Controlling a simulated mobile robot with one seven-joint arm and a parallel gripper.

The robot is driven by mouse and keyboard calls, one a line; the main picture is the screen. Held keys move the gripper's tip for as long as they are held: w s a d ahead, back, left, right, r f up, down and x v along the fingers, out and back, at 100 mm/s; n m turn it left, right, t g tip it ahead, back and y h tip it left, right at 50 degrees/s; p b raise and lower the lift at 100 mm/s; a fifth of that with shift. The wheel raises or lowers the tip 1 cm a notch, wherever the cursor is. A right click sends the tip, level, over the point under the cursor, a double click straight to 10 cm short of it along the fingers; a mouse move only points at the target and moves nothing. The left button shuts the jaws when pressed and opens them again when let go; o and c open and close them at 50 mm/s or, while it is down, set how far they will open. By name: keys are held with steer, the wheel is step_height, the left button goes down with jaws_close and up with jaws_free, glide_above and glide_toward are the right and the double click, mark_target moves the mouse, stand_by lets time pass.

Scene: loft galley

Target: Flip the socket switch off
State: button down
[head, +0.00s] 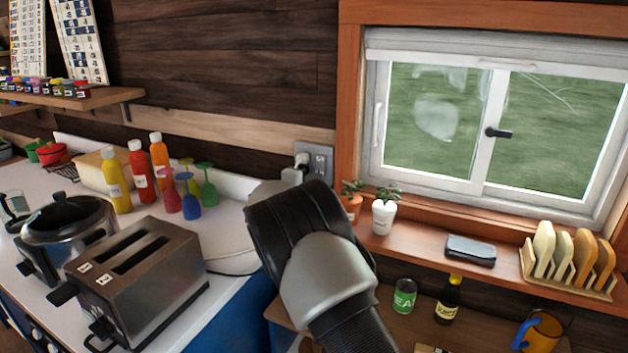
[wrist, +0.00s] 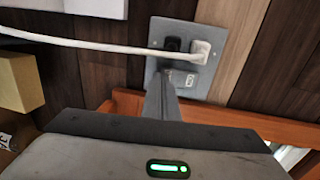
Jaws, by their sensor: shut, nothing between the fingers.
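The socket (wrist: 212,30) is a grey wall plate. In the wrist view a white plug (wrist: 204,52) sits in its right side, with a white cable running left. A dark square (wrist: 172,45) is left of the plug, and small pale marked parts (wrist: 190,80) lie below. I cannot tell which way the switch is set. My gripper (wrist: 162,78) is shut and empty, its narrow dark fingers pointing at the plate's lower left and covering part of it. Whether the tips touch is unclear. In the head view the socket (head: 327,156) shows beside the window; my arm hides the fingers.
A steel toaster (head: 180,270), a lidded pot (head: 68,222), sauce bottles (head: 160,160) and coloured goblets (head: 208,190) stand on the counter left of my arm. Right of it, potted plants (head: 384,215) and a toast rack (head: 565,285) stand on the window ledge.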

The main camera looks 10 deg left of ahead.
steer(key=shift+w, duration=0.2)
steer(key=shift+f, duration=0.1)
steer(key=shift+w+d+t+b, duration=0.15)
steer(key=shift+w+t+b, duration=0.15)
steer(key=shift+b, duration=0.9)
steer(key=shift+f, duration=0.15)
